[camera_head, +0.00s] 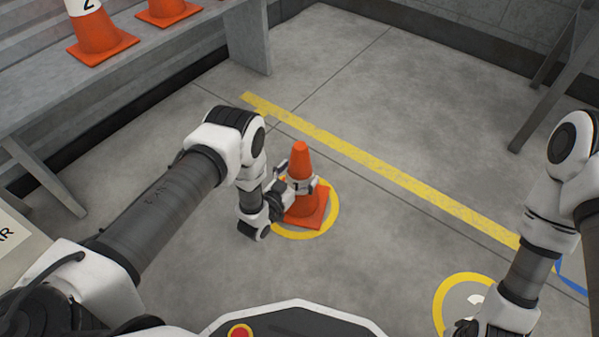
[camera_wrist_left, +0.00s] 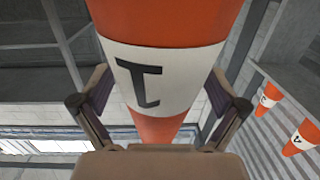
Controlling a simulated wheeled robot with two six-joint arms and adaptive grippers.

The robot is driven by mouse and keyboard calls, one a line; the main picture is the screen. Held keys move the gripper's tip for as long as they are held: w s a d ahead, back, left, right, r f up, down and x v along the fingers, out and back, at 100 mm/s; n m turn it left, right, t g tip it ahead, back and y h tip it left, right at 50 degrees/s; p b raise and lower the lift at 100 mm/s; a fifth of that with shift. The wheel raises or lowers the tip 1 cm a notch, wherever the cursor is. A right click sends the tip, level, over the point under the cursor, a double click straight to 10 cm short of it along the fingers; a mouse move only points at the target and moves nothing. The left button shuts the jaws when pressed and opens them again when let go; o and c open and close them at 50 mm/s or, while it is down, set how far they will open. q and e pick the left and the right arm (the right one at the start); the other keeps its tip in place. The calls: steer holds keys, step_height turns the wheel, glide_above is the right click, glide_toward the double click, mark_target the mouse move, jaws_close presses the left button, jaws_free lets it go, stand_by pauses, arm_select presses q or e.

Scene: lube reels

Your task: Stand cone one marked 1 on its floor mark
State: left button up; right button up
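Cone one (camera_head: 303,162) is orange with a white band and stands upright inside a yellow ring (camera_head: 334,222) on the floor. In the left wrist view, cone one (camera_wrist_left: 150,85) fills the middle, with its dark 1 upside down on the white band. My left gripper (camera_head: 303,187) has its fingers on both sides of the band. In the left wrist view, the finger pads of my left gripper (camera_wrist_left: 160,95) appear to touch the cone. The base looks at floor level; any small gap underneath cannot be told. My right gripper (camera_head: 465,328) is at the bottom edge, mostly hidden.
Another yellow ring (camera_head: 437,305) with a white mark lies at the lower right, partly behind my right arm. A yellow floor stripe (camera_head: 385,172) runs behind cone one. Cone two (camera_head: 97,35) and another cone (camera_head: 166,8) stand on a grey bench (camera_head: 150,62) at upper left.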

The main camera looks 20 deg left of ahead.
arm_select(q)
steer(key=shift+r, duration=0.2)
steer(key=s+a+f+n+g+y+p, duration=0.1)
steer(key=s+a+g+y+p, duration=0.2)
steer(key=s, duration=0.6)
steer(key=s+a+f+n+g+p, duration=0.15)
steer(key=s+g+p, duration=0.3)
steer(key=s, duration=0.45)
steer(key=s+a+r+g, duration=0.1)
steer(key=s+r+g, duration=0.1)
steer(key=s, duration=0.4)
steer(key=s+a+r+g+y, duration=0.1)
steer(key=s+r+g, duration=0.1)
steer(key=s+g, duration=0.2)
steer(key=s+r+n+g, duration=0.1)
steer(key=s+r+g, duration=0.2)
steer(key=s, duration=0.5)
steer(key=shift+a+y+b, duration=0.4)
